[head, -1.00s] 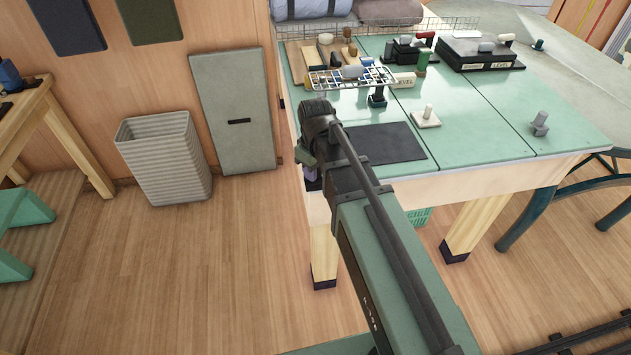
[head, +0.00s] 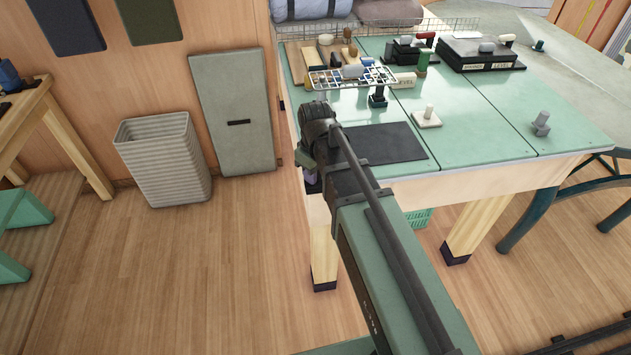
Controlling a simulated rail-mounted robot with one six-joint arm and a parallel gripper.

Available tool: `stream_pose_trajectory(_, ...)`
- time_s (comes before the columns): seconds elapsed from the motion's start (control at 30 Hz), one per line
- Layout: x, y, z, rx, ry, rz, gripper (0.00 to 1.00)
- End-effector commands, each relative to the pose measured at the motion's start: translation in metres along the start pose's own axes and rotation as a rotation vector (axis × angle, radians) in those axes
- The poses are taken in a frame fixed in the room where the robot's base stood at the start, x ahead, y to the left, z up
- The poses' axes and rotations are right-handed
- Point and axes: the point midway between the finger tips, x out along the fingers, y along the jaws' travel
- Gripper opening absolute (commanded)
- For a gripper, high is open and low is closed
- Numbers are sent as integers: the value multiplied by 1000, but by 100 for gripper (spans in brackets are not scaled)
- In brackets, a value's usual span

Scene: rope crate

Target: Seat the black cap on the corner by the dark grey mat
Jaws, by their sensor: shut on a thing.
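My gripper (head: 307,162) is at the near left corner of the green-topped bench (head: 480,128), seen from behind and above. My wrist and forearm cover most of it, and its fingertips are hidden. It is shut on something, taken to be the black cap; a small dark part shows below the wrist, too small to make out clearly. The dark grey mat (head: 386,144) lies flat on the bench just right of my wrist. The bench corner by the mat is behind my arm, so I cannot tell whether the cap touches it.
A wire rack (head: 352,77) and a dark clamp-like piece (head: 377,98) stand behind the mat. A white block with a knob (head: 426,117) and a grey fitting (head: 541,124) stand to the right. A ribbed bin (head: 163,160) stands on the floor at left.

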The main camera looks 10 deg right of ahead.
Motion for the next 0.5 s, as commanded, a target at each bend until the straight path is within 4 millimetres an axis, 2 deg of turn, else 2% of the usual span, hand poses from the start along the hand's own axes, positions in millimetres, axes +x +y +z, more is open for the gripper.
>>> stream_pose_trajectory(0.33, 2, 0, 0, 0, 0, 0, 0)
stream_pose_trajectory(0.37, 2, 0, 0, 0, 0, 0, 37)
stream_pose_trajectory(0.5, 2, 0, 0, 0, 0, 0, 59)
